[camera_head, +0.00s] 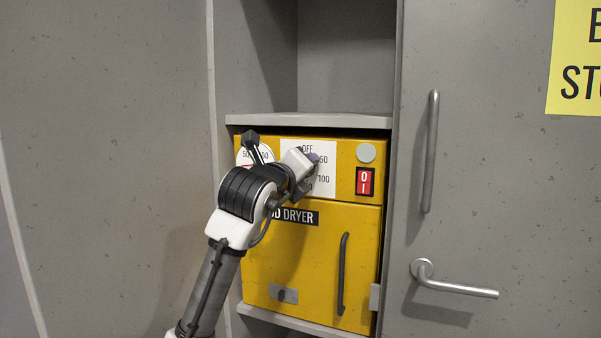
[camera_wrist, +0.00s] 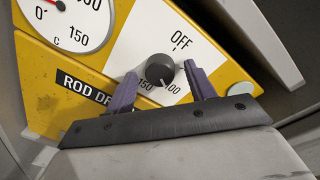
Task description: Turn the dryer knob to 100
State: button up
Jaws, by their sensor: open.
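The yellow rod dryer (camera_head: 330,230) sits in a grey cabinet recess. Its dark round knob (camera_wrist: 160,69) is on a white dial plate (camera_head: 328,188), with OFF at the top and 50, 100 and 150 clockwise around it. My gripper (camera_head: 312,158) hides the knob in the head view. In the wrist view my gripper (camera_wrist: 161,74) is open, its purple fingers on either side of the knob with a visible gap. Whether the fingertips reach down around it, I cannot tell. Where the knob's pointer stands is not clear.
A round temperature gauge (camera_wrist: 68,22) is left of the plate. A grey round button (camera_head: 366,152) and a red switch (camera_head: 365,181) are to its right. The dryer door has a dark handle (camera_head: 343,273). A grey shelf (camera_head: 310,120) lies just above the dryer.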

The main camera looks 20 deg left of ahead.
jog(key=shift+s, duration=0.1)
jog(key=s+b, duration=0.3)
jog(key=s, duration=1)
jog(key=shift+s+r, duration=0.3)
jog(key=shift+s, duration=0.05)
